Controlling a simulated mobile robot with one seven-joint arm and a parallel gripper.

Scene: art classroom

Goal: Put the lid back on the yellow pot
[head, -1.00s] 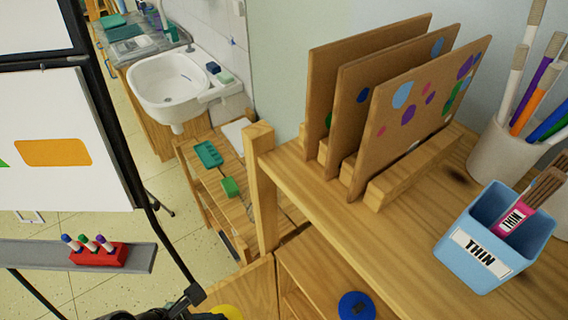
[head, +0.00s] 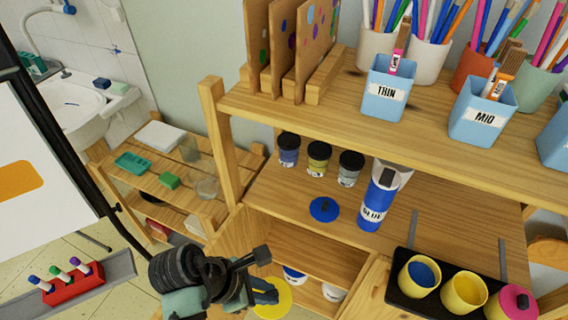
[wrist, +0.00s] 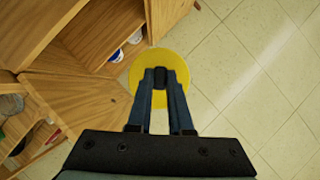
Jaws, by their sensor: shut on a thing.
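My gripper (head: 264,288) is at the lower middle of the head view, left of the black tray. It is shut on the dark knob of a yellow lid (head: 272,306). In the wrist view the round lid (wrist: 137,68) lies flat beyond my fingertips (wrist: 160,78), over the floor beside the cabinet. In the head view, an open pot with yellow inside (head: 463,292) stands in the black tray (head: 402,310) at lower right. Beside it are an open yellow-sided pot with blue inside (head: 419,275) and a pot with a pink lid (head: 516,302).
A blue lid (head: 324,209) lies on the shelf beside a blue bottle (head: 379,197). Several small jars (head: 319,158) stand behind. The upper shelf (head: 335,108) overhangs them, holding brush cups. An easel with markers (head: 72,285) stands at left.

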